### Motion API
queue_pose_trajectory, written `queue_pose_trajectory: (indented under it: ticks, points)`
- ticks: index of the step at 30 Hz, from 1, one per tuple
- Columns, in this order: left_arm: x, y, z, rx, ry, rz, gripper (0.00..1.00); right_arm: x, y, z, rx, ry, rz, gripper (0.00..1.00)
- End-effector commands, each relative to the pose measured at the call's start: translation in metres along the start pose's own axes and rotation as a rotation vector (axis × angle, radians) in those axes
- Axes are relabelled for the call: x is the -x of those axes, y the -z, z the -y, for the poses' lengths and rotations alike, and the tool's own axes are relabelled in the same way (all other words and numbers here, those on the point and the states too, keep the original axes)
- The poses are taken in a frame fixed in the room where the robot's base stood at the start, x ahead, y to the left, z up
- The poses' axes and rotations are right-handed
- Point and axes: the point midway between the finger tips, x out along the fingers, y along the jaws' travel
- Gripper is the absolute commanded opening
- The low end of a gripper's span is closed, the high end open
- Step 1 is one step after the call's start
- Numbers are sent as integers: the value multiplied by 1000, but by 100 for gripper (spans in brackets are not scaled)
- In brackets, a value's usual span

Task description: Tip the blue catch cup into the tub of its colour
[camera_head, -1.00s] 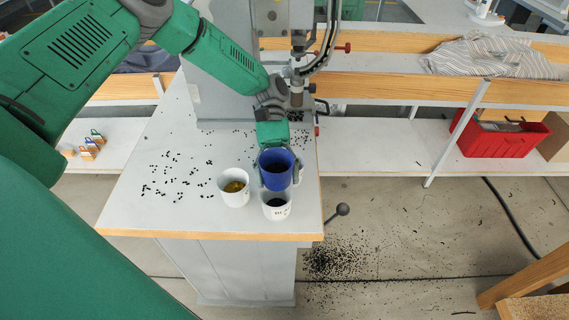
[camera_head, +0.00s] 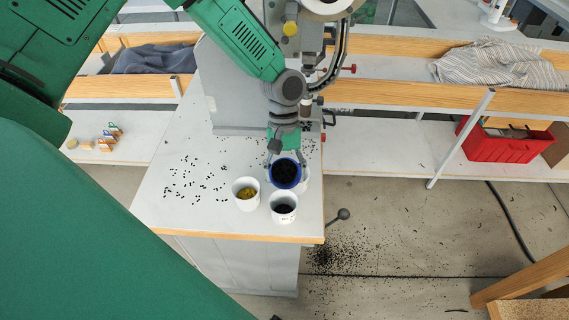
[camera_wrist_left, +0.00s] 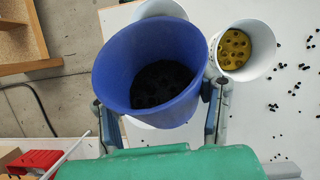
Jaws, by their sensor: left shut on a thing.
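My left gripper (camera_head: 288,158) is shut on the blue catch cup (camera_head: 285,174), with a finger on each side of it. The cup's mouth faces up towards the head camera, and black bits lie at its bottom. It fills the middle of the left wrist view (camera_wrist_left: 120,75). In the head view a white tub with dark contents (camera_head: 283,212) stands just in front of the cup. A white tub with yellow contents (camera_head: 246,200) stands to the left. Another white tub (camera_head: 305,182) is mostly hidden behind the cup. My right gripper is not in view.
The press (camera_head: 235,95) rises at the back of the grey worktop (camera_head: 160,205). Black bits are scattered on the worktop's left and on the floor. A lever with a dark knob (camera_head: 343,214) sticks out at the right. A red bin (camera_head: 495,145) lies further right.

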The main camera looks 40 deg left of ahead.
Motion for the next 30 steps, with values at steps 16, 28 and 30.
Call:
queue_pose_trajectory:
  ticks: [16, 28, 30]
  points:
    - [9, -3, 1, -1, 28, -397, 29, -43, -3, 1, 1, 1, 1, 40]
    - [14, -6, 1, 2, 36, -529, 29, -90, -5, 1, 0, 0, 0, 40]
    - [15, -7, 0, 0, 39, -555, 29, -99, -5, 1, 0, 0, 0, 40]
